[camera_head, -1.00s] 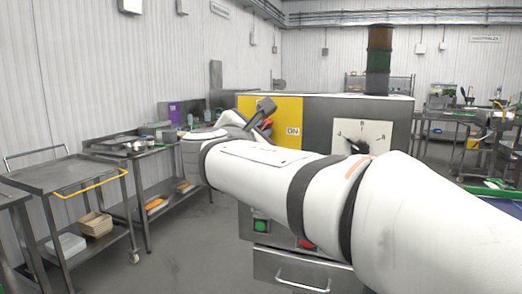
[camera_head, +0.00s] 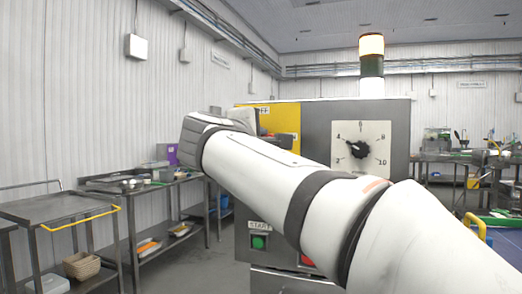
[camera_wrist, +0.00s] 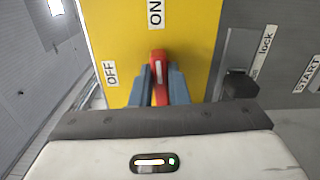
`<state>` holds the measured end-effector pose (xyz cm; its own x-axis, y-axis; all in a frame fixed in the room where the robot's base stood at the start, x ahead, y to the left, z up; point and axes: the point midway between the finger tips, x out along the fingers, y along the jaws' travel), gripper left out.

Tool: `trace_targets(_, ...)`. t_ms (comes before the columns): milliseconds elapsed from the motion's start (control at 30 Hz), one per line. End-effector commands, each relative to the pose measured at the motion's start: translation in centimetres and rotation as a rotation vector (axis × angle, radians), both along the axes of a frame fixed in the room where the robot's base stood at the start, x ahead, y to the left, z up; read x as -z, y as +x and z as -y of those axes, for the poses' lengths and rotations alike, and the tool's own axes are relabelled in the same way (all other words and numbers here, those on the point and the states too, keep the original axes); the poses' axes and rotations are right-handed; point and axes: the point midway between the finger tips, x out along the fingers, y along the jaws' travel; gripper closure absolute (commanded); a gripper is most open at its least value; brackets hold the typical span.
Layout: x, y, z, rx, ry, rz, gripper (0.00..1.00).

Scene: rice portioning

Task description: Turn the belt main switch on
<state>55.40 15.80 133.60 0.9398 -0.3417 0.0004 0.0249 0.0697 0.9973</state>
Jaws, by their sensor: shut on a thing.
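The red switch handle (camera_wrist: 158,70) stands on the yellow panel (camera_wrist: 195,25) in the wrist view. It lies in line with the ON label (camera_wrist: 155,13), and the OFF label (camera_wrist: 110,73) is off to its left. My gripper (camera_wrist: 158,83) is shut on the handle, with one blue-grey finger on each side of it. In the head view the yellow panel (camera_head: 287,117) shows above my arm. My wrist and arm hide most of the handle and my fingers there.
The grey control box (camera_head: 318,150) carries a dial (camera_head: 361,150), a green START button (camera_head: 258,242) and a partly hidden red button (camera_head: 307,261). A signal tower (camera_head: 371,65) stands on top. A cart (camera_head: 62,208) and a shelf table (camera_head: 150,185) stand at left. A dark knob (camera_wrist: 240,86) sits beside the panel.

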Motion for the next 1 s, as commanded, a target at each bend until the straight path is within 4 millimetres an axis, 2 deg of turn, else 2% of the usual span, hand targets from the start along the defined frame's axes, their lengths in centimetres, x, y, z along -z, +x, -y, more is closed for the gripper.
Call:
trace_targets(300,0.30,0.04,0.05,0.003,0.077,0.025,1.00)
trace_targets(733,0.26,0.03,0.03,0.002,0.086,0.027,1.00)
trace_targets(767,0.27,0.03,0.02,0.002,0.086,0.027,0.84)
trace_targets(1000,0.19,0.02,0.01,0.001,0.084,0.029,0.65)
